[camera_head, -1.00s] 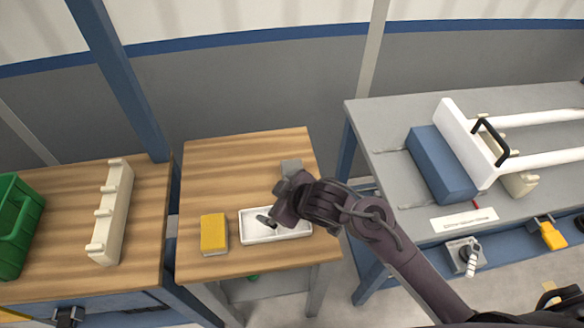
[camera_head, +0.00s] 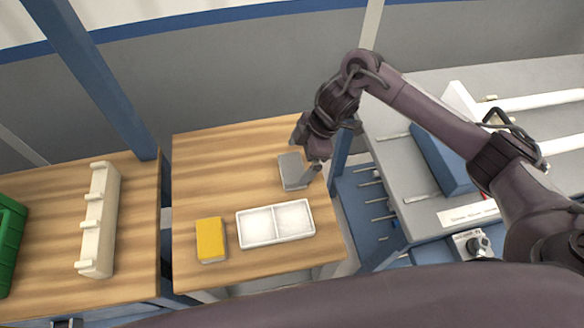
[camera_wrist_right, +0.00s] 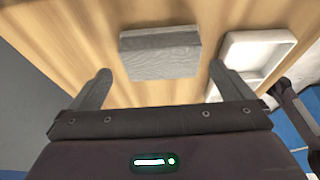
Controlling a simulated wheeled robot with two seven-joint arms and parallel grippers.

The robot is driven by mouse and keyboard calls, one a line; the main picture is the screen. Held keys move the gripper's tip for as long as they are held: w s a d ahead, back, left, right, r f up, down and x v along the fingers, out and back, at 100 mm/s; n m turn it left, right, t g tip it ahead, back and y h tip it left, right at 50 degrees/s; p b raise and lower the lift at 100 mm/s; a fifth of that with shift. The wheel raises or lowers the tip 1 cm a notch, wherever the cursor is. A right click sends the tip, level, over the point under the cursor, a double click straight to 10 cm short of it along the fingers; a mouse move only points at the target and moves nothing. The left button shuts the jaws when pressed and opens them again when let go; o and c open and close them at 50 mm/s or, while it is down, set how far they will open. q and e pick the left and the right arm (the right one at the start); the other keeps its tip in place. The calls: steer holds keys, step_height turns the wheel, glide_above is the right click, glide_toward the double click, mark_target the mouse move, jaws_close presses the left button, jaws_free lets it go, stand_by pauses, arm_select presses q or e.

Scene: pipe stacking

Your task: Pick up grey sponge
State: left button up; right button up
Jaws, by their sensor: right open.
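The grey sponge (camera_head: 291,171) lies on the small wooden table, behind the white tray. My right gripper (camera_head: 308,158) is open at the sponge's right side, near the table's right edge. In the right wrist view the sponge (camera_wrist_right: 160,52) lies ahead of and between the two spread fingers (camera_wrist_right: 160,74), with bare wood showing on both sides of it. The gripper is empty, and I cannot tell whether a finger touches the sponge. My left gripper is not in view.
A yellow sponge (camera_head: 211,240) and a two-compartment white tray (camera_head: 241,231) stand near the table's front. Left are a cream rack (camera_head: 97,225) and a green crate (camera_head: 12,245). A grey bench (camera_head: 393,155) stands at the right. The table's back left is clear.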

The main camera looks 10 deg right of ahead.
mark_target(292, 167)
steer(key=p+x, duration=0.1)
steer(key=x, duration=0.2)
steer(key=shift+s+a+f, duration=0.15)
steer(key=shift+a+f, duration=0.1)
steer(key=shift+a, duration=0.1)
steer(key=shift+a+f, duration=0.15)
steer(key=shift+f, duration=0.3)
steer(key=c, duration=0.8)
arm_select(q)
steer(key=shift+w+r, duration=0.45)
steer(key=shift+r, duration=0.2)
arm_select(e)
steer(key=shift+r, duration=0.15)
steer(key=shift+r, duration=0.25)
arm_select(q)
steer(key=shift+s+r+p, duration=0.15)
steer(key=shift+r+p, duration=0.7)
steer(key=shift+p, duration=0.05)
arm_select(e)
step_height(292, 167, up, 19)
steer(key=shift+r, duration=0.15)
